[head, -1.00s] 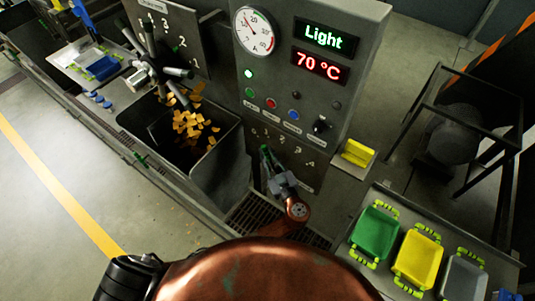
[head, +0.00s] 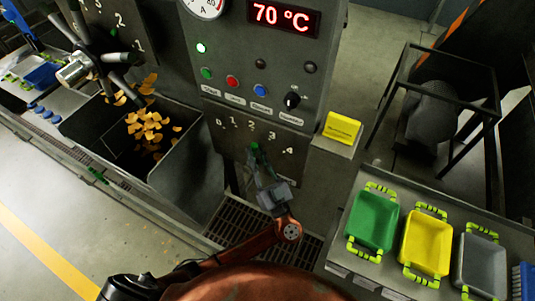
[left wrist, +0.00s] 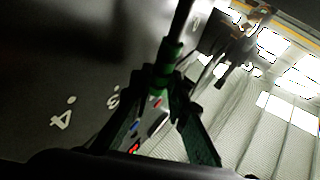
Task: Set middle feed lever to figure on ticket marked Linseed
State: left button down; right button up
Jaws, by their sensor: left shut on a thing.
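The dark feed panel (head: 237,145) bears a curved row of white figures, 0 to 4. My left gripper (head: 255,148), with green fingers, is at the panel just below the figure 2. In the left wrist view its fingers (left wrist: 170,75) are shut on a dark rod, the lever (left wrist: 183,22); the figures 4 and 3 show to the left. In the head view the gripper hides the lever, so its exact setting cannot be told. No ticket marked Linseed is legible. My right gripper is out of view.
An open hopper (head: 205,180) with orange chips stands left, below another spoked lever (head: 85,50) with figures. A yellow block (head: 342,127) sits right of the panel. Green (head: 373,222), yellow (head: 426,243) and grey (head: 479,264) trays lie at right. The red display reads 70 °C.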

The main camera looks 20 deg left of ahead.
pick_arm(q)
jog(key=d+m+t+b, duration=0.1)
jog(key=b, duration=0.1)
jog(key=d+f+m+t+b, duration=0.1)
jog(key=b, duration=0.1)
jog(key=shift+s+d+m+t+h, duration=0.1)
jog(key=shift+s+m+t+h, duration=0.05)
jog(key=shift+m+t+h, duration=0.15)
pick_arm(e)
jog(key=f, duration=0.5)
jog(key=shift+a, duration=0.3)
pick_arm(q)
jog(key=shift+r, duration=0.1)
jog(key=c, duration=1.8)
grip_release()
jog(key=shift+c, duration=0.2)
jog(key=v, duration=1.2)
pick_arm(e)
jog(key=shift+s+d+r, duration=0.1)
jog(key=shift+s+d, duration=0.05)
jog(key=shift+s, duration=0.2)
